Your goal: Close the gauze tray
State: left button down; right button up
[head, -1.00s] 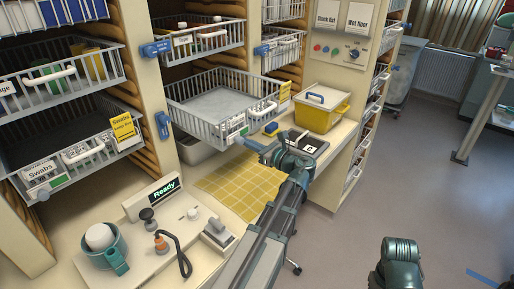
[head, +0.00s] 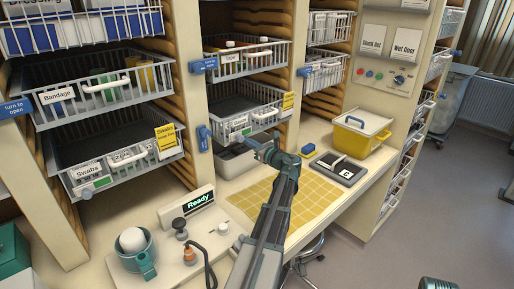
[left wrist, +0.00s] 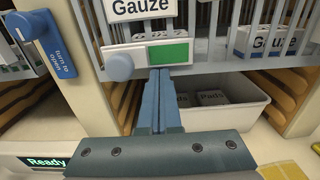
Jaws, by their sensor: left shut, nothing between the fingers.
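The gauze tray is a grey wire basket (head: 262,117) in the lower middle bay in the head view, with its front near the bay's opening. Its front also shows in the left wrist view, with a Gauze label (left wrist: 142,9), a green window (left wrist: 167,53) and a round grey knob (left wrist: 119,67). My left gripper (head: 256,146) is shut and empty, just below the front of the tray. In the left wrist view its fingertips (left wrist: 158,72) are at the lower edge of the label holder; I cannot tell whether they touch. My right gripper is out of view.
A blue turn-to-open latch (left wrist: 46,40) is on the post left of the tray. A white bin (left wrist: 232,106) with boxes of pads is underneath. The counter holds a yellow mat (head: 300,197), a yellow bin (head: 361,135) and a Ready display (head: 198,200).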

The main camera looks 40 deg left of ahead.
pick_arm(q)
jog(key=a, duration=0.4)
jog(key=shift+w+a, duration=0.2)
jog(key=shift+a+r, duration=0.1)
jog(key=shift+a, duration=0.05)
jog(key=shift+w+a+r, duration=0.1)
jog(key=shift+a, duration=0.05)
jog(key=s+d, duration=0.1)
jog(key=d, duration=1.3)
jog(key=shift+d+f, duration=0.2)
jog(key=shift+d, duration=0.15)
jog(key=shift+s, duration=0.1)
